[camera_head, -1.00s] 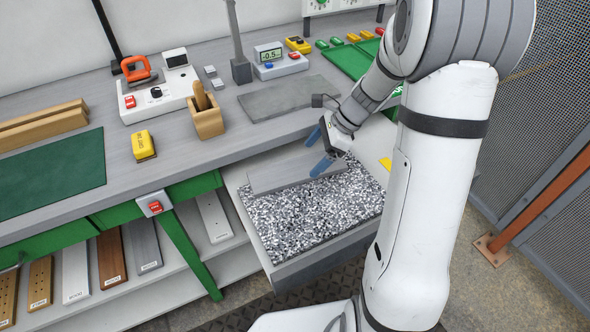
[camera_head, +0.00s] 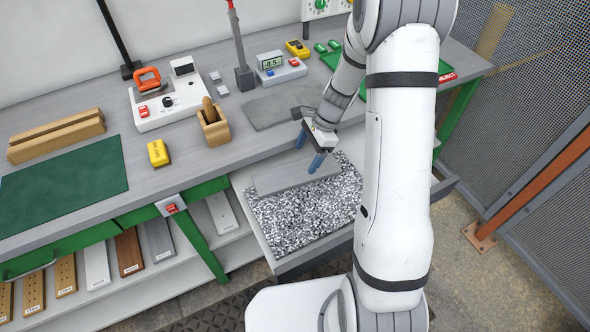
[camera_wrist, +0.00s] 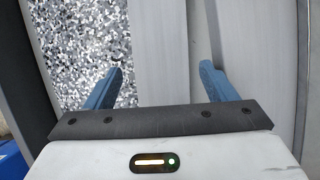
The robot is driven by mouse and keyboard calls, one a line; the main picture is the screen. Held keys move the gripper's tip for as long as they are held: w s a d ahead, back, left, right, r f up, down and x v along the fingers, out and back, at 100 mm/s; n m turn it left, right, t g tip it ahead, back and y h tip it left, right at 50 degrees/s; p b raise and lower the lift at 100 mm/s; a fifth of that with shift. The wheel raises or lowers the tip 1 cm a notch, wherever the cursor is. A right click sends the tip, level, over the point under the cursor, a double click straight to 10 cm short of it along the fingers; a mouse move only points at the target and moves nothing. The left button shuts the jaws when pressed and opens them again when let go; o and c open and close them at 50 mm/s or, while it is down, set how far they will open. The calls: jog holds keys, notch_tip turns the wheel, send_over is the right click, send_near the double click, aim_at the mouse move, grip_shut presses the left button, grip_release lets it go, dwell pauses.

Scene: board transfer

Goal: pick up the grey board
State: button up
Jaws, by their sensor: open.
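The grey board (camera_head: 283,178) lies on black-and-white speckled granules in the open drawer, along its bench side. My gripper (camera_head: 309,150) is open above the right part of the board, with its two blue fingers apart. In the wrist view the board (camera_wrist: 160,55) runs up the picture between the fingers of my gripper (camera_wrist: 162,68). The left finger is over the granules and the right finger is past the board's right edge. I cannot tell how high the fingertips are above the board. Nothing is held.
The drawer (camera_head: 315,250) stands out from the workbench (camera_head: 190,185). A flat grey slab (camera_head: 275,108) lies on the bench behind it. A wooden holder (camera_head: 213,128) and a yellow box (camera_head: 158,153) stand to the left. Several boards lie on the lower shelf. A mesh fence (camera_head: 520,110) is at right.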

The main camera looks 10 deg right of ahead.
aim_at(298, 172)
jog(key=x, duration=0.3)
jog(key=p+x, duration=0.1)
jog(key=x, duration=0.2)
jog(key=shift+s+d+f, duration=0.1)
jog(key=shift+f, duration=0.3)
jog(key=c, duration=0.7)
jog(key=shift+c, duration=0.4)
jog(key=shift+r, duration=0.2)
notch_tip(298, 172, up, 18)
jog(key=b, duration=0.1)
jog(key=shift+f, duration=0.1)
